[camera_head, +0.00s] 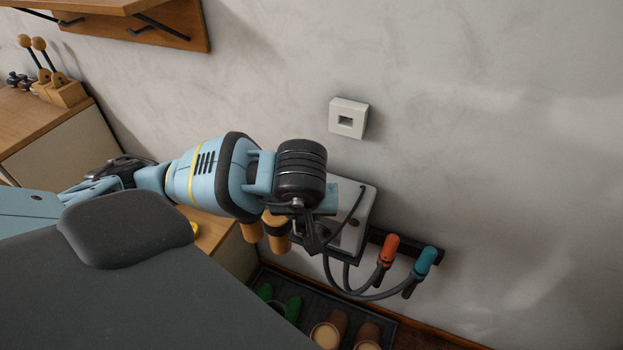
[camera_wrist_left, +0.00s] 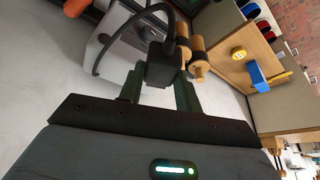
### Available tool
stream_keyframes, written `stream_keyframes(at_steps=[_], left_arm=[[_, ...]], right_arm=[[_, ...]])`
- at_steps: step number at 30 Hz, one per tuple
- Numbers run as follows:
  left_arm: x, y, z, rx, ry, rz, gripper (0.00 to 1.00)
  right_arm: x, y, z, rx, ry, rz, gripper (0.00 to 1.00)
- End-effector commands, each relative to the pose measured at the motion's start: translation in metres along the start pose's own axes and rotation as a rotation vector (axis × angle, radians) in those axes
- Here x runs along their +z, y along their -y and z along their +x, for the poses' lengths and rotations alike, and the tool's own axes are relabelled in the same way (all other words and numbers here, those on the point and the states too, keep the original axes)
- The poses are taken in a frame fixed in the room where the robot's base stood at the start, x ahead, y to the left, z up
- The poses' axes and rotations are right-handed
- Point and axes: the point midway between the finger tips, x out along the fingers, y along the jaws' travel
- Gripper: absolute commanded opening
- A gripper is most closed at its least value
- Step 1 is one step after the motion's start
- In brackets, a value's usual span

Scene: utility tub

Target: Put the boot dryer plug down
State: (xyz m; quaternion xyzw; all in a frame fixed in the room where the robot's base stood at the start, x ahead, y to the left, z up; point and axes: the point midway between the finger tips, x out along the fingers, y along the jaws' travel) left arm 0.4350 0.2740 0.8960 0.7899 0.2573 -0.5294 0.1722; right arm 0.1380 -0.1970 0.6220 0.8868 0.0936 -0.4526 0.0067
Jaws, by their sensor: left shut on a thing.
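My left gripper (camera_head: 312,236) reaches in from the left in front of the wall. In the left wrist view, its two dark fingers (camera_wrist_left: 160,86) are shut on a black plug (camera_wrist_left: 164,66), the boot dryer plug, with a dark cable rising from it. In the head view the plug is mostly hidden by the wrist. A grey-white wall plate (camera_head: 364,206) is just behind the gripper; I cannot tell whether the plug touches it. An orange-handled plug (camera_head: 389,249) and a teal-handled plug (camera_head: 426,261) hang on a dark rail (camera_head: 440,255) to the right, with grey cables. My right gripper is not in view.
A small white wall box (camera_head: 348,118) is above the plate. Tan wooden pegs (camera_head: 275,240) are close by the gripper. A dark boot tray (camera_head: 262,277) with green and brown footwear lies below. A wooden-topped cabinet (camera_head: 20,118) is at left. The wall at right is clear.

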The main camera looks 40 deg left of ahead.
Motion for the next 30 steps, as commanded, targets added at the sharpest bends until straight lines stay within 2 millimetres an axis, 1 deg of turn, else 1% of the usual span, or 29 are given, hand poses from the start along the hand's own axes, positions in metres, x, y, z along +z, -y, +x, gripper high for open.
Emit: stream_keyframes(at_steps=[5,12,18,21,24,30], left_arm=[[-0.03,-0.004,0.015,-0.002,-0.001,-0.006,0.11],[-0.078,-0.011,0.04,0.0,0.001,-0.005,0.11],[-0.112,-0.015,0.058,0.001,0.001,-0.004,0.11],[-0.123,-0.017,0.064,0.001,0.0,-0.002,0.11],[-0.129,-0.018,0.067,0.001,0.0,-0.001,0.11],[-0.131,-0.018,0.068,0.001,-0.001,0.0,0.11]], right_arm=[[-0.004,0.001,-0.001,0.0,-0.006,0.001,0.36],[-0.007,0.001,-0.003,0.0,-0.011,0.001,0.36],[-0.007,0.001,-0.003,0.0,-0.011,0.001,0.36],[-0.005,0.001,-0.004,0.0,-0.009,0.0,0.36],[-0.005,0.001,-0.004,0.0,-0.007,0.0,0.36],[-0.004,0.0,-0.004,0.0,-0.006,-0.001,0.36]])
